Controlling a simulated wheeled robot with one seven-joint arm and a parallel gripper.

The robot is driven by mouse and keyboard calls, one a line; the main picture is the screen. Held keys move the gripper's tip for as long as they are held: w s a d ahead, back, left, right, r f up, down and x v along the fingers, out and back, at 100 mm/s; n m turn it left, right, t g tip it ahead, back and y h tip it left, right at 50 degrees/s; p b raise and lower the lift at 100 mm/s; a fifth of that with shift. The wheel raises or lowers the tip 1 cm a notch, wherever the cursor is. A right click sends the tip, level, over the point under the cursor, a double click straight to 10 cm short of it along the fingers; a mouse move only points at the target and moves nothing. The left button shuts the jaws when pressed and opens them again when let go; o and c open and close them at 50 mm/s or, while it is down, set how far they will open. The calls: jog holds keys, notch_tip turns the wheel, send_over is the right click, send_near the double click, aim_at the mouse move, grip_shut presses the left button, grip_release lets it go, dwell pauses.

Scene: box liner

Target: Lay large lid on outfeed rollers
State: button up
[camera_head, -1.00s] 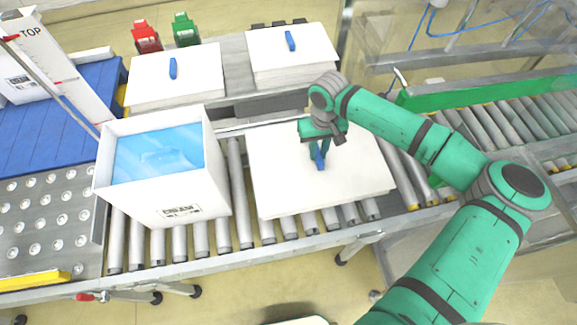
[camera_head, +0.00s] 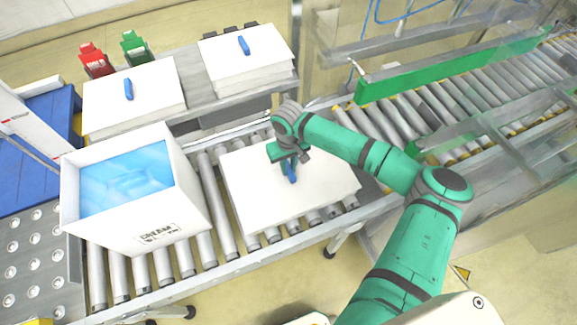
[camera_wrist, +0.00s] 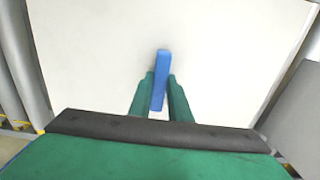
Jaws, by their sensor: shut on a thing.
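The large white lid (camera_head: 262,200) is level over the roller conveyor (camera_head: 222,225), right of the open box. I cannot tell whether it touches the rollers. My gripper (camera_head: 289,168) is above the lid and shut on its blue handle (camera_head: 292,176). In the wrist view the two green fingers of my gripper (camera_wrist: 159,95) stand either side of the blue handle (camera_wrist: 161,65), with the white lid (camera_wrist: 90,45) filling most of the view below.
An open white box (camera_head: 170,215) with a blue liner (camera_head: 125,180) stands left of the lid on the rollers. Lid stacks with blue handles (camera_head: 150,95) (camera_head: 265,60) sit on the bench behind. At right, more rollers (camera_head: 440,110) run beside a green rail (camera_head: 440,70).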

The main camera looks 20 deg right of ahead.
aim_at(289, 168)
jog(key=shift+f, duration=0.1)
jog(key=o, duration=0.8)
jog(key=shift+o, duration=0.2)
notch_tip(289, 168, up, 12)
dwell(0.5)
